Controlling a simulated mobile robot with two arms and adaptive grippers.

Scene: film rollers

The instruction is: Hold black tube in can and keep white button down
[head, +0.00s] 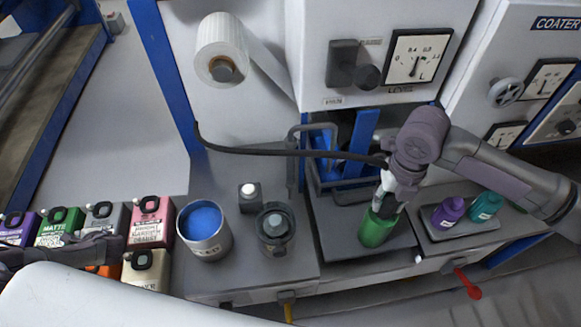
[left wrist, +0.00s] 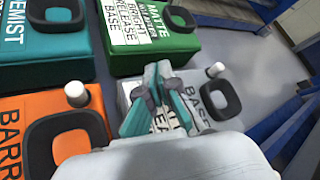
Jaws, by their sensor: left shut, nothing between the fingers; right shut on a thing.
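The black tube (head: 290,152) runs from the left, across the front of the machine, to my right gripper (head: 384,207). That gripper is shut on the tube's end, just above the green can (head: 377,232). The can's mouth is partly hidden, so how deep the tube sits is unclear. The white button (head: 249,189) is on a small dark box on the bench, with nothing touching it. My left gripper (head: 116,243) is shut and empty, low over the paint cans at the left, far from the button. Its fingers (left wrist: 158,105) also show in the left wrist view, in front of a grey can.
Several colored cans, including a pink one (head: 152,218), crowd the left. A pail of blue paint (head: 204,232) and a round grey device (head: 275,228) stand between them and the green can. Purple (head: 449,211) and teal (head: 486,206) bottles stand at the right.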

